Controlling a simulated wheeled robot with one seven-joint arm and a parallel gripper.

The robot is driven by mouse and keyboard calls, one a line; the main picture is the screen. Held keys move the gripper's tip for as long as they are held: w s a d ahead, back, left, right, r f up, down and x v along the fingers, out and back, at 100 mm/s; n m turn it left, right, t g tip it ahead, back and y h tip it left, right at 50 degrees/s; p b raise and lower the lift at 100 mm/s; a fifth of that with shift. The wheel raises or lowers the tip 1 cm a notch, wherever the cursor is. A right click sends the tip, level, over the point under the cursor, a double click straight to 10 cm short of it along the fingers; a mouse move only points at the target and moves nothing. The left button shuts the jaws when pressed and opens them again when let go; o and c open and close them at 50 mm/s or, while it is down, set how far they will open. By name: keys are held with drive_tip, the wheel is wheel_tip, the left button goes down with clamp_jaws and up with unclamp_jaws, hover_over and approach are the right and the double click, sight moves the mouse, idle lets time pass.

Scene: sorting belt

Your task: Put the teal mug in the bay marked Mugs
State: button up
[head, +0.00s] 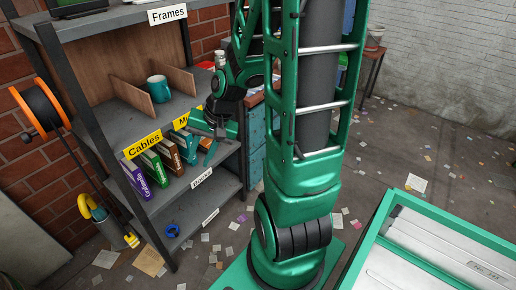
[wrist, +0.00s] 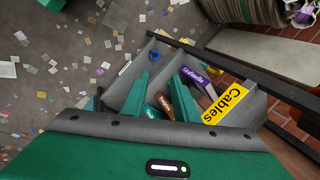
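The teal mug (head: 158,89) stands on the upper grey shelf, between two wooden dividers. The yellow label (head: 182,119) on that shelf's front edge reads "Mu", and the rest is hidden behind my gripper. My gripper (head: 202,148) is in front of and below that edge, to the right of the mug and apart from it. In the wrist view, the fingers of my gripper (wrist: 160,80) are spread apart with nothing held between them. The mug is not visible in the wrist view.
A yellow Cables label (head: 143,145) marks the bay to the left; it also shows in the wrist view (wrist: 225,103). Several books, including a purple one (head: 136,179), stand on the shelf below. A blue roll (head: 173,230) lies lower down. A green-rimmed tray (head: 420,222) is at right.

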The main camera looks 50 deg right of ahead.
drive_tip(key=s+d+r+n+g+h, duration=0.1)
drive_tip(key=s+r, duration=0.3)
drive_tip(key=s, duration=0.5)
drive_tip(key=s+d+r+n+g+h, duration=0.1)
drive_tip(key=s+d+r, duration=0.3)
drive_tip(key=s, duration=0.5)
drive_tip(key=shift+s+d+r+n+g+h, duration=0.15)
drive_tip(key=shift+s+r+n+g+h, duration=0.2)
drive_tip(key=shift+r+n+g, duration=0.5)
drive_tip(key=shift+f, duration=0.1)
